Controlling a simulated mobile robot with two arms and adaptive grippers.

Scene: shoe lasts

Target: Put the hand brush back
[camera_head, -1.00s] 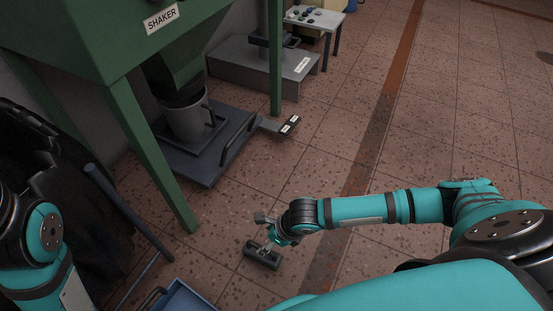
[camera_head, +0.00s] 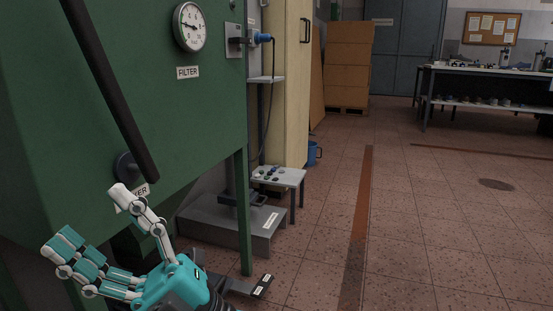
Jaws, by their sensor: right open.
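I cannot make out the hand brush in this view. My right gripper (camera_head: 88,220) is large at the lower left, with teal and white jointed fingers. Its fingers are spread, and I see nothing between them. It is in front of the lower part of the green cabinet (camera_head: 200,120), below the dark lever (camera_head: 108,85) and its round pivot. It covers part of the label there. I cannot tell whether it touches the cabinet. My left gripper is not in view.
A green leg (camera_head: 243,215) stands beside a grey base (camera_head: 215,230). A dark pedal (camera_head: 263,285) is low on the floor. A small white table (camera_head: 280,177) holds several small items. A blue bucket (camera_head: 313,153) stands behind it. The tiled floor (camera_head: 430,230) at right is clear.

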